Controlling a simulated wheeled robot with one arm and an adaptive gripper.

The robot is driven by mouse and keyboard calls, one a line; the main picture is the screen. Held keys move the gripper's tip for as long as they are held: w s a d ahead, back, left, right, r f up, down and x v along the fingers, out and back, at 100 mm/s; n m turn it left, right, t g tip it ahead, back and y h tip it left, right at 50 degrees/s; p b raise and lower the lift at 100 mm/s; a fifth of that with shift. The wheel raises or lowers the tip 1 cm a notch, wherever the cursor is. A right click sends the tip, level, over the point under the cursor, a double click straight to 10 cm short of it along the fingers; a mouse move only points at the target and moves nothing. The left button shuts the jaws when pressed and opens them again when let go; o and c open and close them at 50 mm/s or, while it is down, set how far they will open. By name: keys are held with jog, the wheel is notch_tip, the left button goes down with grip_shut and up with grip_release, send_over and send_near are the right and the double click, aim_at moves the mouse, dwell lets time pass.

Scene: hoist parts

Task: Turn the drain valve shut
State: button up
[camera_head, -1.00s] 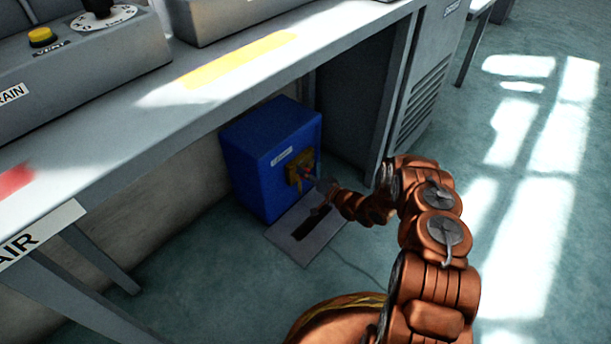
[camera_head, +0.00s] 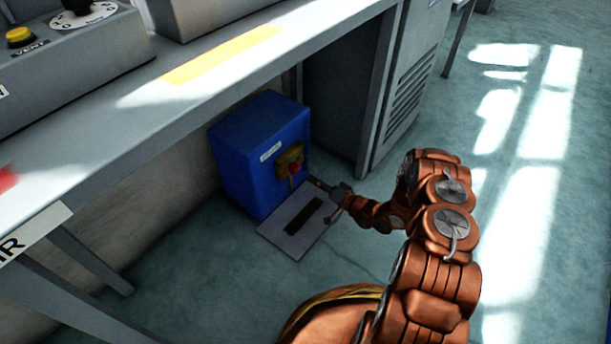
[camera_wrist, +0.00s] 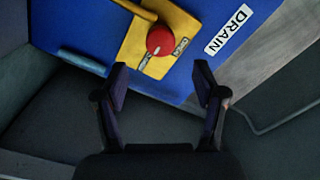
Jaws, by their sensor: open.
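The drain valve is on the front of a blue box (camera_head: 252,165) under the bench. It has a yellow plate (camera_wrist: 182,22) with a red round knob (camera_wrist: 160,41) and a yellow bar at the knob's upper left. In the head view the red part (camera_head: 294,169) shows small against the yellow fitting (camera_head: 287,157). A white DRAIN label (camera_wrist: 228,29) sits beside the plate. My gripper (camera_wrist: 160,80) is open and empty, its two fingers apart in front of the knob. It also shows in the head view (camera_head: 322,188), just right of the valve, apparently not touching it.
A grey floor plate with a dark slot (camera_head: 300,226) lies before the box. The bench top (camera_head: 200,90) overhangs it, with a bench leg (camera_head: 92,258) at left. A grey vented cabinet (camera_head: 400,95) stands at right. The floor at right is clear.

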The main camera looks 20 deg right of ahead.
jog(key=shift+v, duration=1.35)
jog(key=shift+c, duration=0.4)
